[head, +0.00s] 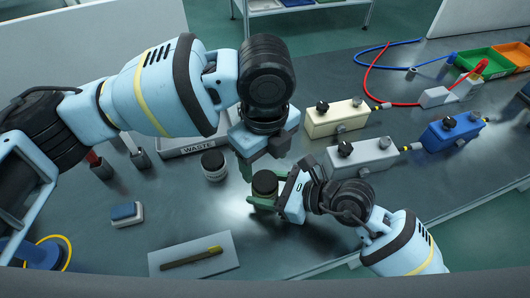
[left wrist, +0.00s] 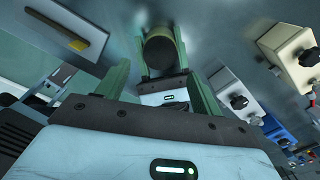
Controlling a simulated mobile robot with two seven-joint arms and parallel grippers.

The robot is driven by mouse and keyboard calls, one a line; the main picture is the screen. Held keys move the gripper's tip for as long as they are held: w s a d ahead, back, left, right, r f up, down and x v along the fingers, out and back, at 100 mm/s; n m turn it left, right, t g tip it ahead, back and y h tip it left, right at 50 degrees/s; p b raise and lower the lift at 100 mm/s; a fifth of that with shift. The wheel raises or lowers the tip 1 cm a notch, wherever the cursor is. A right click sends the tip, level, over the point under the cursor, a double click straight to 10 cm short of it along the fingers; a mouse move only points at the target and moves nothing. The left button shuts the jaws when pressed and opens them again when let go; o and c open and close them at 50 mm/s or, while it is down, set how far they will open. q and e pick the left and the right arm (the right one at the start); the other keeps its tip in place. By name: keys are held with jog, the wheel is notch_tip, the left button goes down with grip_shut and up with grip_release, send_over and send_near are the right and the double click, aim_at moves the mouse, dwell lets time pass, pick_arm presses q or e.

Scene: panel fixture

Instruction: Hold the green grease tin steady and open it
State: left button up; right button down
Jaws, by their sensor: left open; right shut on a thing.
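The green grease tin (head: 265,183) stands on the bench near the middle of the head view, with its dark round top facing up. It also shows in the left wrist view (left wrist: 160,50). My right gripper (head: 267,201) comes from the right and is shut on the tin's body, with its green fingers hiding most of the side. My left gripper (head: 262,166) is above and just behind the tin, pointing down, open and empty. In the left wrist view its fingers spread to either side of the tin and right gripper. Whether they touch the tin cannot be told.
A second, pale dark-lidded jar (head: 213,164) stands close left of the tin. Behind it is a waste tray (head: 190,149). A cream box (head: 338,118) and a grey box (head: 362,157) stand to the right. A board with a dark tool (head: 222,262) lies at the front.

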aim_at(265, 180)
pick_arm(q)
jog(key=shift+f, duration=2.85)
jog(key=c, duration=1)
jog(key=n, duration=0.3)
jog(key=shift+n, duration=0.4)
jog(key=n, duration=1.3)
jog(key=shift+r, duration=0.1)
